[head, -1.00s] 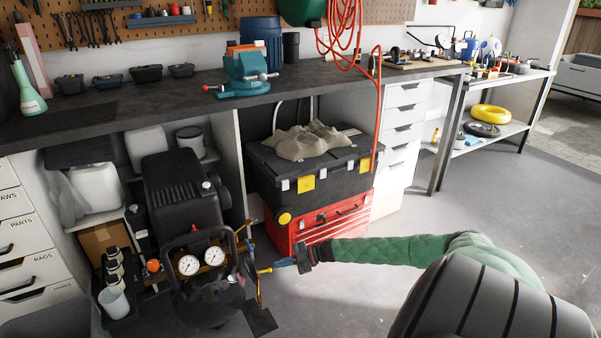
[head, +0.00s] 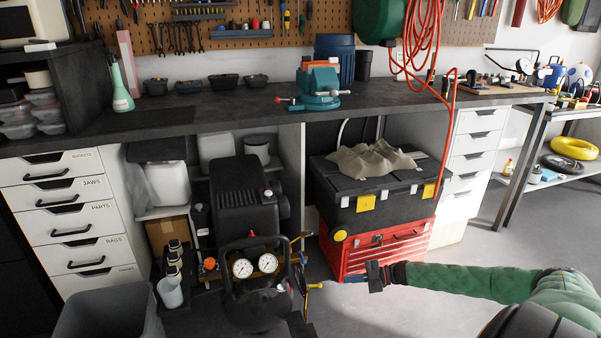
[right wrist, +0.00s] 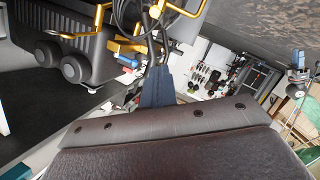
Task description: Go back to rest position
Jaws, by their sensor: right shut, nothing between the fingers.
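My right arm in a green padded sleeve comes in from the lower right of the head view. Its gripper (head: 354,279) is dark with blue fingers and points left, in front of the red tool chest (head: 385,252) and right of the air compressor (head: 240,200). In the right wrist view the blue fingers (right wrist: 157,88) are together with nothing held between them. My left gripper is not in view.
The dark workbench (head: 190,118) spans the back, with a teal vise (head: 318,88) on it. White drawers (head: 80,205) and a grey bin (head: 110,305) stand at left. A shelf rack stands at right. Grey floor (head: 465,240) is clear at right.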

